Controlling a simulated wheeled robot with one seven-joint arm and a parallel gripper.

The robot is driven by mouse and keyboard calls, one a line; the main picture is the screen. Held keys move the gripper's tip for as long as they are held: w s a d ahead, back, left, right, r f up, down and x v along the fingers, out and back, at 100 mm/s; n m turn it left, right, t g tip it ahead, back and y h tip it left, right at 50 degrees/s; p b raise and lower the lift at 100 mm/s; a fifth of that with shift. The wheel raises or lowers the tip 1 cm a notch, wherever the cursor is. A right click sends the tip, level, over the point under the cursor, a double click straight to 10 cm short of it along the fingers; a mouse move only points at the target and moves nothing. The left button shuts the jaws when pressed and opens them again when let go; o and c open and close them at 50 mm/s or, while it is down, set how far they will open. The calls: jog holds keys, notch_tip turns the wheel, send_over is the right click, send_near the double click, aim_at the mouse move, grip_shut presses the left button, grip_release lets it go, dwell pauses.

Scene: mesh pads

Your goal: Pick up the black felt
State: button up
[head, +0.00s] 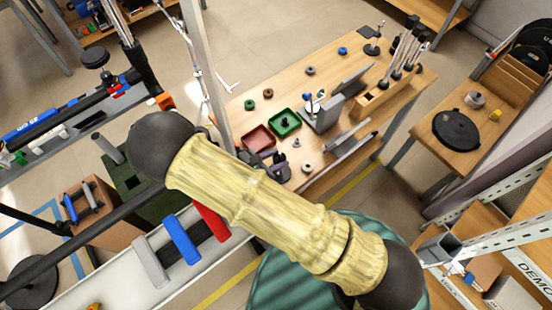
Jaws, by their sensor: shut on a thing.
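I cannot pick out the black felt for certain in the head view. Several small dark pieces (279,168) lie at the near left edge of the wooden workbench (330,100), too small to identify. My gripper cannot be made out. My own arm, with a yellow wood-like link and dark round joints, crosses the middle of the view and hides what lies behind it.
A red tray (258,138) and a green tray (285,123) sit on the bench. Grey metal plates (344,95) and a wooden rack (385,93) stand to their right. A side table holds a black disc (456,130). Bare bench shows behind the trays.

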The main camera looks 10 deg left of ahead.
notch_tip(320, 180, up, 28)
jog(key=b, duration=0.1)
jog(key=shift+f+b, duration=0.15)
jog(key=shift+b, duration=0.25)
